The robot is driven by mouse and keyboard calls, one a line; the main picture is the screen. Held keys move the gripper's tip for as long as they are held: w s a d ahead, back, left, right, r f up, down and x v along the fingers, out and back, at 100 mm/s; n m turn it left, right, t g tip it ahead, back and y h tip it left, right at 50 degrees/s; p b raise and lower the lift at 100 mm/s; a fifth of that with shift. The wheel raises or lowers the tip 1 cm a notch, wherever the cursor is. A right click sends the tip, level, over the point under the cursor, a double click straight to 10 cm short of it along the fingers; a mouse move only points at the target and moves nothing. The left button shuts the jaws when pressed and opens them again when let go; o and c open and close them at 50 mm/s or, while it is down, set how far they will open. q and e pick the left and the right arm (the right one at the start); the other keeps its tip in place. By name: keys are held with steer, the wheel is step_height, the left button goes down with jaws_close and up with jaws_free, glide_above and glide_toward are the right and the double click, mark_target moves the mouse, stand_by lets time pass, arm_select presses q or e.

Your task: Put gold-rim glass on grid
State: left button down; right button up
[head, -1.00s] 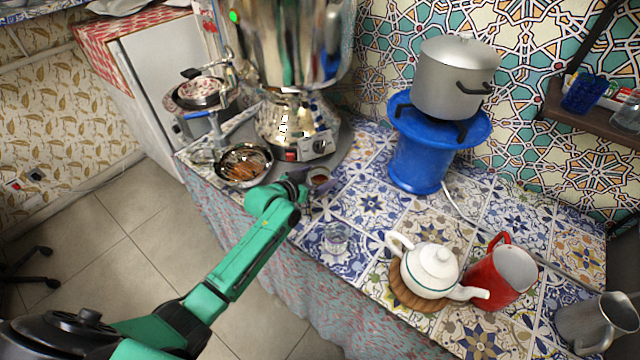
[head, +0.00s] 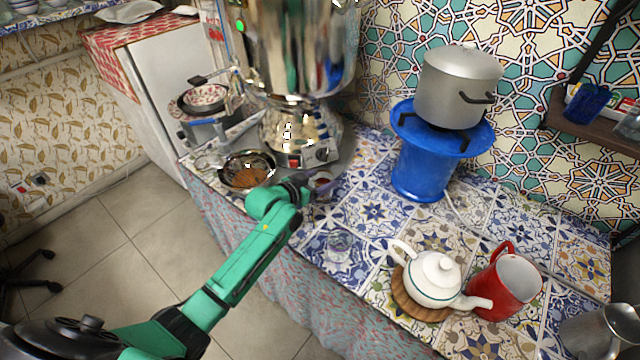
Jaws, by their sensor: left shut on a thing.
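My left gripper (head: 326,188) is at the front of the counter, just right of the samovar's base. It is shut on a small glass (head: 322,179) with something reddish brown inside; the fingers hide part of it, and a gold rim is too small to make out. A round metal bowl (head: 232,184) with a brown, grid-like top is left of the gripper, by the samovar's front; I cannot tell surely whether this is the grid. A second, clear glass (head: 341,244) stands apart on the tiles, below the gripper in the picture. My right gripper is not in view.
The large samovar (head: 300,50) stands behind the bowl. A blue stove (head: 420,170) with a grey pot (head: 457,88) is at the back. A white teapot (head: 436,275) on a wooden trivet and a red jug (head: 506,285) are at the right. Tiles between the stove and clear glass are free.

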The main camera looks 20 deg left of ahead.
arm_select(q)
step_height(320, 180, up, 18)
steer(key=a+f+n+t+y+b, duration=0.1)
steer(key=a+f+n+y, duration=0.15)
steer(key=a, duration=0.95)
steer(key=a+f+n+y+b, duration=0.1)
steer(key=a+f+n+y, duration=0.15)
steer(key=a, duration=0.95)
steer(key=f, duration=0.8)
steer(key=shift+s+f, duration=0.2)
steer(key=shift+f, duration=0.35)
steer(key=shift+f, duration=0.1)
